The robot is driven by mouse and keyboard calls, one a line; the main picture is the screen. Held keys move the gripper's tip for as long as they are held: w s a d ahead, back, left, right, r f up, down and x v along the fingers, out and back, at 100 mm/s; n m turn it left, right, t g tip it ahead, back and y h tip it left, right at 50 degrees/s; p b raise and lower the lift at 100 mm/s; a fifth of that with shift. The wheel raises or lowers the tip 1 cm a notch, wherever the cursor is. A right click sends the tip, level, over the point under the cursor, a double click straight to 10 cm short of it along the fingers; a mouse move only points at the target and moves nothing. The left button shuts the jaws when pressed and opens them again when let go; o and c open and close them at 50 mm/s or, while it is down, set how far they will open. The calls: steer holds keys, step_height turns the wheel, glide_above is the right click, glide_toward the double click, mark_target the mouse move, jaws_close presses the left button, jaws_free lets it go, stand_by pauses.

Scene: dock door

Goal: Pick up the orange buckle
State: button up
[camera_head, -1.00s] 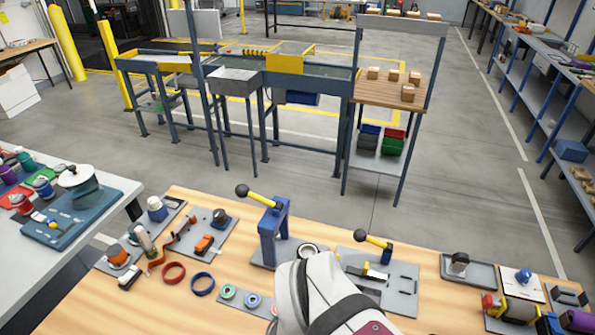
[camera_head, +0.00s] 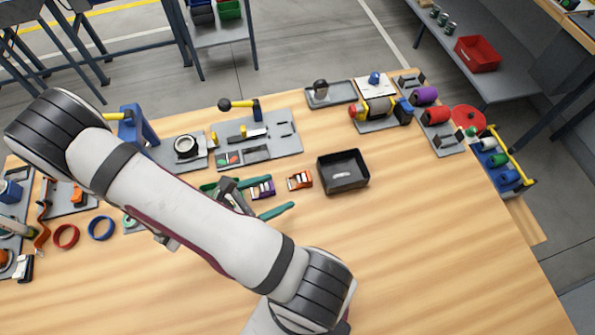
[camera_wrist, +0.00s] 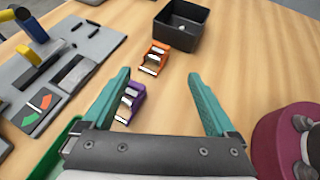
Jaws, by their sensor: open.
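The orange buckle (camera_head: 300,180) lies on the wooden table just left of a black bin (camera_head: 359,183). In the wrist view the orange buckle (camera_wrist: 154,58) is ahead of my fingertips, a little left of centre. My gripper (camera_head: 281,192) is open and empty, with two green fingers spread apart. A purple buckle (camera_head: 262,189) lies closer to my gripper than the orange one. In the wrist view the purple buckle (camera_wrist: 129,103) is beside the left finger, inside the span of my gripper (camera_wrist: 158,75). The orange buckle is apart from both fingers.
A grey fixture plate (camera_head: 285,127) with a yellow-handled clamp (camera_head: 242,104) stands behind. A green tray (camera_wrist: 52,160) is left of my gripper in the wrist view. Red (camera_head: 66,236) and blue rings (camera_head: 101,228) lie left. The table right of the black bin is clear.

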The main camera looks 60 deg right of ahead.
mark_target(299, 178)
steer(key=x, duration=0.7)
steer(key=shift+w+d+r, duration=0.15)
steer(key=shift+d+r, duration=0.05)
steer(key=shift+d, duration=0.25)
jaws_close()
